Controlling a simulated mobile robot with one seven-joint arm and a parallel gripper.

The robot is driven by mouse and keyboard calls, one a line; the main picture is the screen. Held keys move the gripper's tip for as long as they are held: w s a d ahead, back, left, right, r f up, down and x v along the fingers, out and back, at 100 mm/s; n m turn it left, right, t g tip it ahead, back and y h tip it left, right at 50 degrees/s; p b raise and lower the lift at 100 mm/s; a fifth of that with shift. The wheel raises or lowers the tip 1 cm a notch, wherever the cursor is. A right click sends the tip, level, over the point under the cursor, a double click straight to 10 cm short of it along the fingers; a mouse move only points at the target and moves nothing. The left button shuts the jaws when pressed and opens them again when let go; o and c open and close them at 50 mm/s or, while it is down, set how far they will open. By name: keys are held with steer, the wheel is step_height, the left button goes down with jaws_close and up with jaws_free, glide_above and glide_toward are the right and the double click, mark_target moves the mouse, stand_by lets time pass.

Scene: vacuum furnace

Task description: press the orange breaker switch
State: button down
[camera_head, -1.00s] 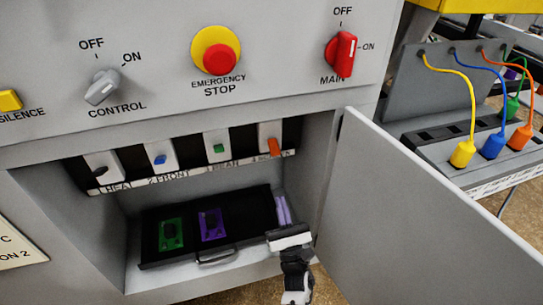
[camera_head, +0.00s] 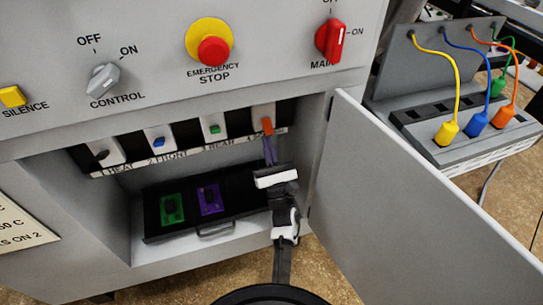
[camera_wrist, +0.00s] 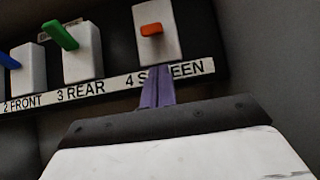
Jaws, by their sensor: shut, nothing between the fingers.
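The orange breaker switch (camera_head: 267,125) is the rightmost in a row of breakers inside the open cabinet. In the wrist view the orange switch (camera_wrist: 151,30) sits on a white plate above a label partly reading "4 S...EEN". My gripper (camera_head: 270,150) is shut and empty, its purple fingers pointing up just below the orange switch. In the wrist view the fingertips (camera_wrist: 157,75) overlap the label below the switch. A gap shows there between the fingertips and the orange lever. The fingers hide the middle of the label.
The green breaker (camera_wrist: 60,36) is left of the orange one, with blue (camera_head: 158,142) and black (camera_head: 101,155) beyond. A black tray (camera_head: 160,232) holds green and purple pieces below. The open door (camera_head: 400,200) stands close on the right.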

steer(key=shift+s+d+r+p, duration=0.1)
steer(key=shift+s+r+p, duration=0.2)
steer(key=shift+r, duration=0.3)
steer(key=shift+s+d+r+p, duration=0.1)
steer(key=shift+s+r+p, duration=0.1)
steer(key=shift+s+r, duration=0.3)
steer(key=shift+w, duration=0.1)
steer(key=shift+r+p, duration=0.25)
steer(key=shift+p, duration=0.1)
steer(key=shift+s+d+r+g+p, duration=0.1)
steer(key=shift+s+g+p, duration=0.1)
steer(key=shift+g+p, duration=0.2)
